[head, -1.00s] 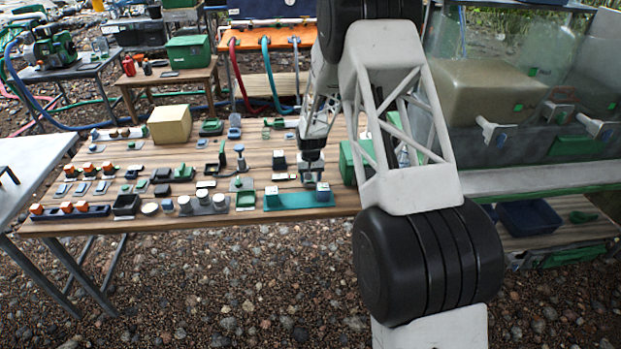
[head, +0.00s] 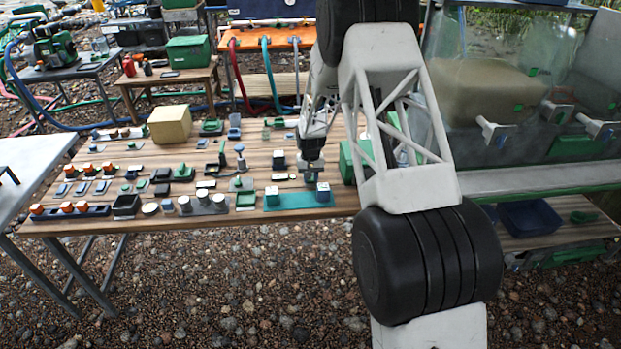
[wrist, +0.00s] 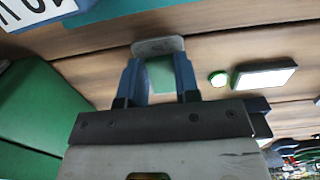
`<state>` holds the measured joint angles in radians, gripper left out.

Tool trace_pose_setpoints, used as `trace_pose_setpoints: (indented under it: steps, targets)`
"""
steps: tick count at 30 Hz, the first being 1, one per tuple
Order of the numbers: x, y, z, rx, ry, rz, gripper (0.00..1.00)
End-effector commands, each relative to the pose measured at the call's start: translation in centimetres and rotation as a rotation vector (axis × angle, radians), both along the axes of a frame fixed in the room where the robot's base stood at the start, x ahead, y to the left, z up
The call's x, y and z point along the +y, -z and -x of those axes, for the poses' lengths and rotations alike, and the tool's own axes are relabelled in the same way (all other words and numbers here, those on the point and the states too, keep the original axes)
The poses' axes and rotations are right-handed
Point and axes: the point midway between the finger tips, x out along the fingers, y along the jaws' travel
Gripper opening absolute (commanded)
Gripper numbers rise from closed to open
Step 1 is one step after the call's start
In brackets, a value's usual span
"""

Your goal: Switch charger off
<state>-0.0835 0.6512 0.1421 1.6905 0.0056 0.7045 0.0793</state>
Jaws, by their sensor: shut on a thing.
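In the wrist view the two blue fingers of my gripper (wrist: 158,85) are closed on a small green block (wrist: 160,75). A pale grey plate (wrist: 158,46) shows just beyond the fingertips. I cannot tell whether the block is joined to the plate. In the head view my gripper (head: 312,174) is low over the wooden bench, just behind a teal base with two blocks (head: 296,200). The block in the fingers is too small to make out there. I cannot tell for sure which item is the charger.
The slatted bench (head: 290,221) holds many small switches and blocks to the left of my gripper. A tan box (head: 170,125) stands at the back left. A green case (wrist: 35,105) is close beside the gripper. A white-topped block (wrist: 263,75) lies on the other side.

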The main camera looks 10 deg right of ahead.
Motion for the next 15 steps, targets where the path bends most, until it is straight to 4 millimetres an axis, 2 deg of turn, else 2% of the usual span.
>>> trace_pose_setpoints:
  steps: [14, 15]
  targets:
    - [0.00, -0.09, -0.13, 0.052, 0.000, 0.000, 0.06]
    - [-0.01, -0.10, -0.14, 0.051, 0.000, 0.000, 0.36]
